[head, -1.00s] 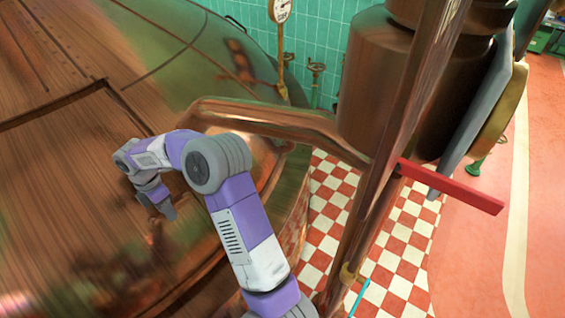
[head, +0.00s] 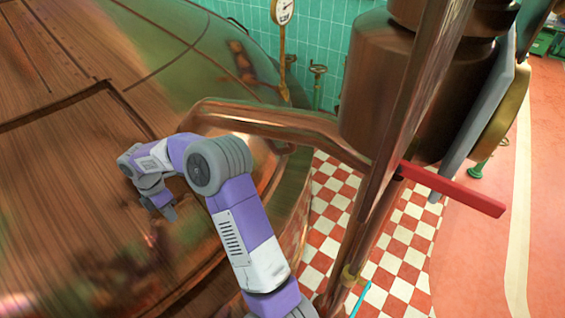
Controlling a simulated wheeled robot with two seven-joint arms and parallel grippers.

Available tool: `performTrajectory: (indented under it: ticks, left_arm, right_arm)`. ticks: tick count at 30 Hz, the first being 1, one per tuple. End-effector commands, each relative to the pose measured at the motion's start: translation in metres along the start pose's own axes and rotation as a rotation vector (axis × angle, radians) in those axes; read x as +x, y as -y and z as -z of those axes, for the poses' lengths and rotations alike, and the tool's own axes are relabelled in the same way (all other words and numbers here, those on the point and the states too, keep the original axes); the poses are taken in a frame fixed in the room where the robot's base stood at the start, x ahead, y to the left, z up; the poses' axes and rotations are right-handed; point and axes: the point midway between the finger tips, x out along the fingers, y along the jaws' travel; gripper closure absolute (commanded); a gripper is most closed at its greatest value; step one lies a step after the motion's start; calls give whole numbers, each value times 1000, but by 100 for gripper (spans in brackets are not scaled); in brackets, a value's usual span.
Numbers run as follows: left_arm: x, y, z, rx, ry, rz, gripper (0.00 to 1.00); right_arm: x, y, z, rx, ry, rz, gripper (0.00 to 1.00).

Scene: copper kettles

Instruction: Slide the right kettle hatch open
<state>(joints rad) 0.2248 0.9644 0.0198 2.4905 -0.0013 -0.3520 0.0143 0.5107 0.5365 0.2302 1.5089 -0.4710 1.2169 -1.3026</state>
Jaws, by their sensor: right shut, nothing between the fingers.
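The copper kettle (head: 215,60) fills the left side of the view, with a curved, reflective top. A dark-edged rectangular outline on it, which looks like the hatch (head: 70,150), lies at the left; its near part runs out of view or blends into the copper. My right gripper (head: 163,208) is shut and empty, pointing down at the kettle top to the right of the outline. I cannot tell whether its fingertips touch the copper. My left gripper is not in view.
A bent copper pipe (head: 280,122) runs from the kettle, behind my right arm, to a dark copper column (head: 385,90). A red bar (head: 455,190) juts out to the right. A gauge (head: 282,12) stands at the back. Checkered floor (head: 400,245) lies at the lower right.

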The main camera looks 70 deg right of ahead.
Motion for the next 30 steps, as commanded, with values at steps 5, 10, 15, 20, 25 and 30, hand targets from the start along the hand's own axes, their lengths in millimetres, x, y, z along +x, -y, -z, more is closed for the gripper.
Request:
performTrajectory:
  ticks: [5,10,15,20,25,30]
  left_arm:
    - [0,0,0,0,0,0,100]
    - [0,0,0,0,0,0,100]
    - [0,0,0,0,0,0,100]
    - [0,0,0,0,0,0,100]
    - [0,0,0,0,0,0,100]
    - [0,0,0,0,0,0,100]
  right_arm:
    - [-4,-2,0,0,0,-13,100]
    - [-6,-3,1,-1,0,-18,100]
    - [-6,-3,1,-1,0,-21,100]
    - [-7,-4,1,-1,0,-22,100]
    - [-7,-4,1,-1,0,-23,100]
    - [-7,-4,1,-1,0,-24,78]
